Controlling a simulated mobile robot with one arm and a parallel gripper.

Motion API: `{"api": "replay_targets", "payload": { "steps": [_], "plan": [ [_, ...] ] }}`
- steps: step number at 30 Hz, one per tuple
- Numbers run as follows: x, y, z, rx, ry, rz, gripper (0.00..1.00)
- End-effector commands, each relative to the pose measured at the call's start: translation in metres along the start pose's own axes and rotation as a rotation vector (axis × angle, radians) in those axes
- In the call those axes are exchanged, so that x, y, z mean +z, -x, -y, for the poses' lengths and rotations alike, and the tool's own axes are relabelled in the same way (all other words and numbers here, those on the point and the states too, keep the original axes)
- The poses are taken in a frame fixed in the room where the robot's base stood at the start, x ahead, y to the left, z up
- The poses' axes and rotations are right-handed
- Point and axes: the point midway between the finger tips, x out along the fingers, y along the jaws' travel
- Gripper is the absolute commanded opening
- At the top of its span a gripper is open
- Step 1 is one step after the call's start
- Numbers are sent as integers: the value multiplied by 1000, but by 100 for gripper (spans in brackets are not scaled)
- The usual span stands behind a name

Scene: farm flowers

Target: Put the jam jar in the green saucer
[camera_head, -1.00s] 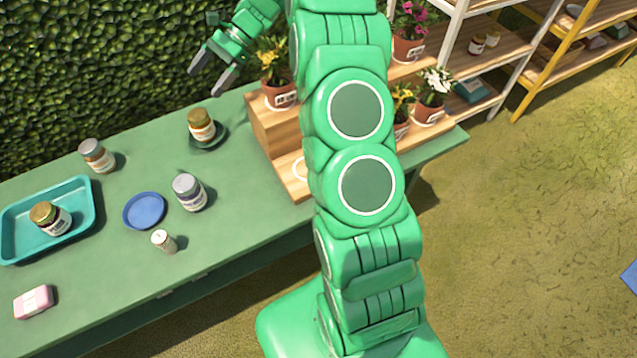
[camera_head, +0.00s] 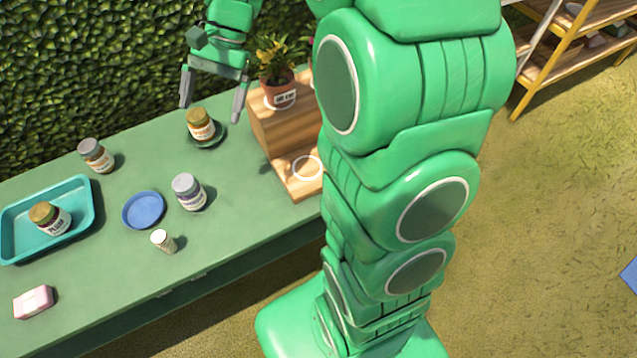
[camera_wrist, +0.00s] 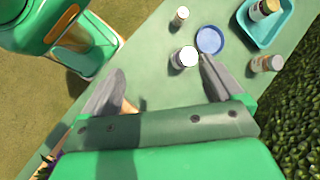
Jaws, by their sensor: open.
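The green saucer (camera_head: 217,142) lies on the table beside the wooden step stand, with a gold-lidded jar (camera_head: 200,124) standing in it. The other jars are a brown-lidded dark jar (camera_head: 50,217) in a teal tray, a grey-lidded jar (camera_head: 96,155) near the hedge, and a pale-lidded jar (camera_head: 188,191) near the blue saucer. I cannot read the labels, so I cannot tell which is the jam jar. My gripper (camera_head: 212,98) is open and empty, pointing down, above the gold-lidded jar in the picture. In the wrist view the pale-lidded jar (camera_wrist: 184,57) shows beyond the fingers.
The teal tray (camera_head: 88,205) is at the left. A blue saucer (camera_head: 144,211), a small white-lidded shaker (camera_head: 163,241) and a pink block (camera_head: 34,302) are on the table. The wooden stand (camera_head: 290,130) with a potted plant (camera_head: 277,75) is right of the green saucer.

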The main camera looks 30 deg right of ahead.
Motion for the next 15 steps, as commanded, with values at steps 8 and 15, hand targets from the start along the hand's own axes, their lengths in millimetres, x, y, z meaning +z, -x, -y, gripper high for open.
{"api": "replay_targets", "payload": {
  "steps": [8,15],
  "plan": [
    [51,-4,-44,103,133,-81,94],
    [87,-9,-85,191,247,-149,94]
  ]
}}
